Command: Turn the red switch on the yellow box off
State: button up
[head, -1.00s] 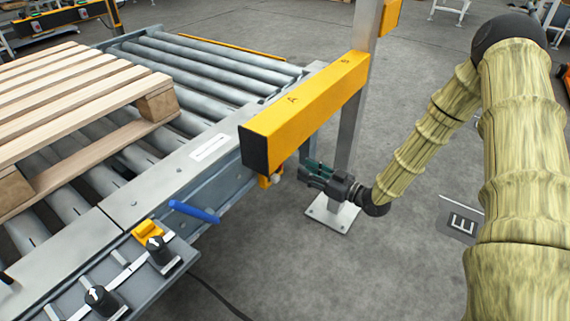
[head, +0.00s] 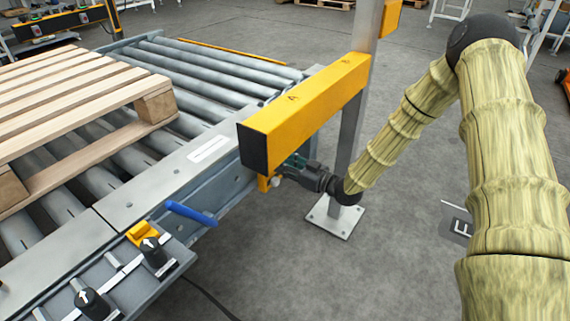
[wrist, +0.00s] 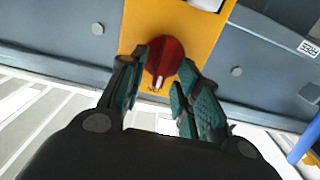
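The red switch (wrist: 164,58) is a round knob on the yellow box (wrist: 198,28) in the wrist view, with a pale mark at its lower edge. In the head view only a lower corner of the yellow box (head: 264,183) shows, under the long yellow beam; the red switch is hidden there. My gripper (wrist: 160,82) is open, with its green-padded fingers on either side of the red switch. I cannot tell whether the fingers touch it. In the head view my gripper (head: 298,168) is partly hidden behind the beam's lower edge.
A yellow beam (head: 310,108) on a grey post (head: 350,140) hangs just above my gripper. The roller conveyor (head: 205,65) with a wooden pallet (head: 75,90) is at the left. A blue handle (head: 192,213) sticks out from its side.

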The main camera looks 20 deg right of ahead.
grip_shut()
jog(key=shift+r+m+p, duration=0.1)
jog(key=shift+m+p, duration=0.2)
jog(key=shift+p, duration=0.05)
jog(key=m+p, duration=0.2)
jog(key=m, duration=0.3)
jog(key=f+m+p, duration=0.1)
jog(key=m+p, duration=0.2)
jog(key=m, duration=0.3)
jog(key=w+d+m+p, duration=0.1)
jog(key=m+p, duration=0.2)
jog(key=m, duration=0.3)
jog(key=shift+d+f, duration=0.1)
jog(key=shift+f, duration=0.15)
jog(key=shift+s+m, duration=0.1)
jog(key=shift+m, duration=0.2)
grip_release()
